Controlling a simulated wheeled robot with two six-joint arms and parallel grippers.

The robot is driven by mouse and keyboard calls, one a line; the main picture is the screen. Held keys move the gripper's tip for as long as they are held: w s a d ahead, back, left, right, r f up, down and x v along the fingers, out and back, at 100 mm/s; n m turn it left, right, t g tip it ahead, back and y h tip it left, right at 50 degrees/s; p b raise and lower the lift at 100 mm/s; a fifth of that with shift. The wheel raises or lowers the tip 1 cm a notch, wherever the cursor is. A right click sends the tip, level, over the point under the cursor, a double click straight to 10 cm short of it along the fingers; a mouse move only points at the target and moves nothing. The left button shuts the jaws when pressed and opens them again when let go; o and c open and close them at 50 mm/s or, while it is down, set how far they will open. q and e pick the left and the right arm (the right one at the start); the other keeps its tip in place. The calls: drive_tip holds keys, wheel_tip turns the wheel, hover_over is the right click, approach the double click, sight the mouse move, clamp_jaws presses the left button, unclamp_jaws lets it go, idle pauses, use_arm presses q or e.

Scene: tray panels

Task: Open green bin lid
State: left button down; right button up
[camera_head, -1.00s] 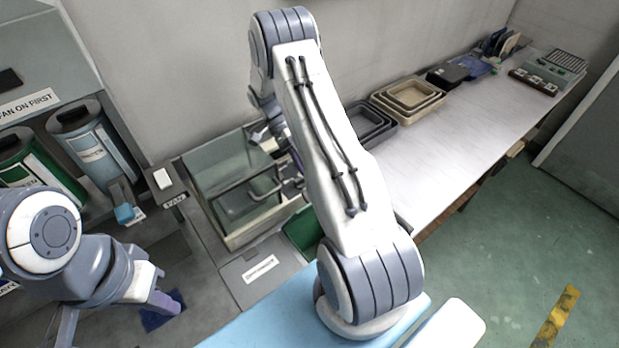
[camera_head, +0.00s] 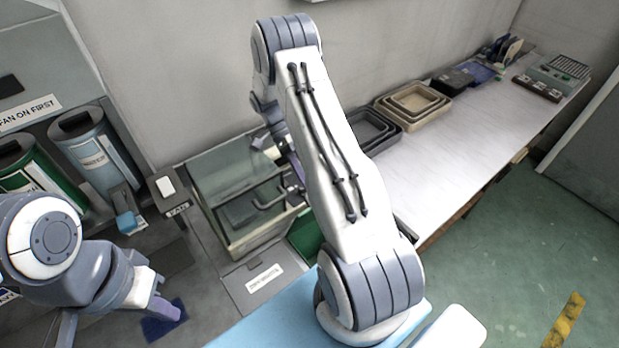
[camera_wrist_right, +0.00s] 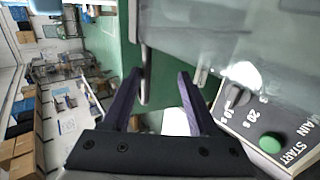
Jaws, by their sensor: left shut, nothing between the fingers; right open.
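The green bin (camera_head: 48,178) stands at the left, a green cylinder with a white label and a dark top opening (camera_head: 12,150); my left arm partly covers it. My left gripper (camera_head: 168,310), with purple fingers, is shut and empty over the counter, below and right of the bin. My right arm crosses the middle. Its gripper (camera_head: 296,184) is mostly hidden behind the arm at the glass-sided box (camera_head: 230,170). In the right wrist view the right gripper (camera_wrist_right: 158,76) is open, with a grey handle bar (camera_wrist_right: 146,75) in view between its fingers.
A grey-blue bin (camera_head: 95,155) stands beside the green one. A green panel (camera_head: 304,236) is right of the glass box. A control panel with a green START button (camera_wrist_right: 271,142) is near the right gripper. Nested trays (camera_head: 412,103) stand on the white bench (camera_head: 465,140).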

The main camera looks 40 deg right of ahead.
drive_tip(key=shift+w+d, duration=0.1)
idle(0.5)
drive_tip(key=shift+w, duration=0.1)
drive_tip(key=b+v, duration=0.3)
drive_tip(key=v, duration=0.7)
drive_tip(key=shift+r+b, duration=0.2)
drive_tip(key=shift+b, duration=0.15)
